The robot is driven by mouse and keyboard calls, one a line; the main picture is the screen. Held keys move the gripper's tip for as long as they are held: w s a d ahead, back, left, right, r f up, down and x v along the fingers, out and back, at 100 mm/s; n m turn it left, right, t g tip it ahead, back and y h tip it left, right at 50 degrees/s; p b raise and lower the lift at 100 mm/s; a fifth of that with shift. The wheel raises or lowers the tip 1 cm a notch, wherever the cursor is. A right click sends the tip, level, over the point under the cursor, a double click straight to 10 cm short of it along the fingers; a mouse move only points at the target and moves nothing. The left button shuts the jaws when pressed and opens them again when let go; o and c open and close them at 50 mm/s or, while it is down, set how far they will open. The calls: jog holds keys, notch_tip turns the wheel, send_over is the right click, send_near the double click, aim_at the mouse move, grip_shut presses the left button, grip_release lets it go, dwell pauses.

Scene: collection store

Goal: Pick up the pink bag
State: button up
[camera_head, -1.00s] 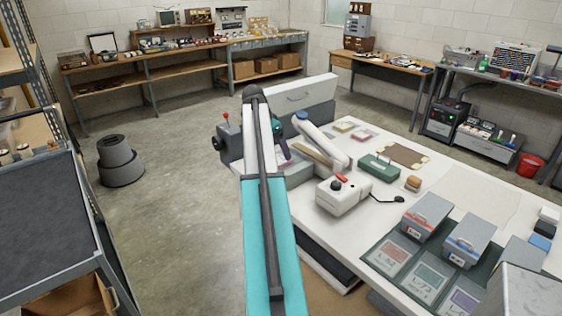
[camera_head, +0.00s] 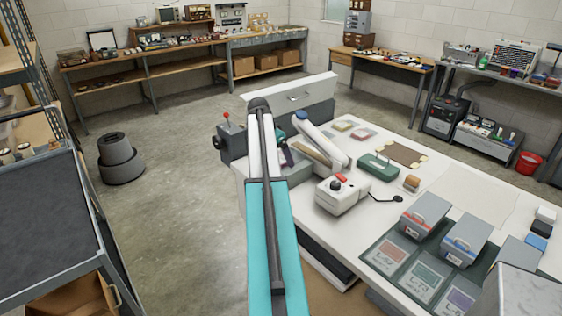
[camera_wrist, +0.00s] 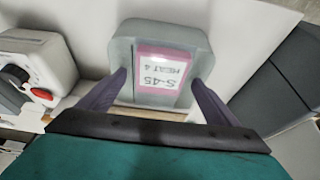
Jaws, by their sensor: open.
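In the wrist view, a grey, round-cornered bag or pack (camera_wrist: 122,48) bears a pink-edged label (camera_wrist: 163,70) marked S-45, seen upside down. It is the only thing with clear pink on it near my gripper. My gripper (camera_wrist: 160,80) is open, with its two dark purple fingers on either side of the label end. I cannot tell whether the fingers touch the pack.
Grey bins (camera_head: 425,216) stand on marked mats at the right.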

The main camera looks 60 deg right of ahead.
jog(key=shift+f, duration=0.2)
dwell(0.5)
jog(key=c, duration=1.2)
jog(key=shift+r, duration=0.25)
jog(key=shift+c, duration=0.2)
jog(key=shift+r+b, duration=0.9)
jog(key=shift+r, duration=0.8)
jog(key=s+a+r+b, duration=0.1)
jog(key=s+a+b, duration=0.2)
jog(key=s+a, duration=0.7)
jog(key=shift+s+a+r+b, duration=0.2)
jog(key=shift+s+a+b, duration=0.15)
jog(key=shift+a, duration=0.65)
jog(key=shift+d, duration=0.1)
